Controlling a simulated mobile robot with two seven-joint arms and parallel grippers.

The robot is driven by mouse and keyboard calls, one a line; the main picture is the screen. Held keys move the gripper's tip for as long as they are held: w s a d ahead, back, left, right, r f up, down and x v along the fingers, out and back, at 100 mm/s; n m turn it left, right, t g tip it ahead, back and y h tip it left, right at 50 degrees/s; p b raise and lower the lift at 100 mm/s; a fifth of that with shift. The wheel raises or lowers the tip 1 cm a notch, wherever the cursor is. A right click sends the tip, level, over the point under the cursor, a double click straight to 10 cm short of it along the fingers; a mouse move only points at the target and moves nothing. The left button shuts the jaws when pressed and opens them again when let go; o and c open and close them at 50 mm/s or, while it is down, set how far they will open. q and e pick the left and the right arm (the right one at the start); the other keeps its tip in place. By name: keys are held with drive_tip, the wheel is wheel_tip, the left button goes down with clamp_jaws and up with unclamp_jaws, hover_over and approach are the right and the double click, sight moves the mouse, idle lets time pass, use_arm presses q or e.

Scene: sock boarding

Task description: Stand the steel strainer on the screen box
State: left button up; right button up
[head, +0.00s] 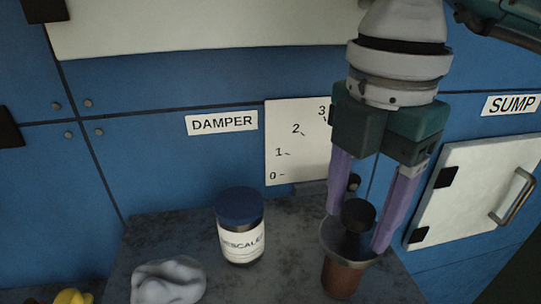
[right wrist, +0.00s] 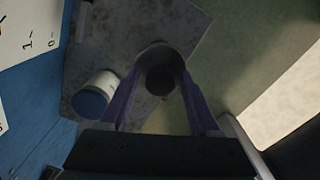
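A cup-shaped piece (head: 342,275) with a pale metal rim, a reddish-brown lower body and a dark round top stands near the front right of the grey worktop. It may be the steel strainer; I cannot be sure. My right gripper (head: 358,230) points down over it, its two purple fingers on either side of the dark top. The right wrist view shows the dark top (right wrist: 163,78) and rim between the fingertips (right wrist: 161,80). I cannot tell whether the fingers press on it. I cannot pick out the screen box with certainty. My left gripper is out of view.
A white jar with a blue lid (head: 240,228) stands left of the cup-shaped piece on the grey worktop (head: 150,240). A crumpled grey cloth (head: 169,281) lies front left, near a yellow thing (head: 73,297). Behind are blue panels, a scale plate (head: 285,145) and a white hatch (head: 470,190).

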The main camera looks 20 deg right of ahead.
drive_tip(key=shift+o, duration=0.3)
drive_tip(key=shift+r, duration=0.2)
wheel_tip(320, 180, up, 12)
idle(0.5)
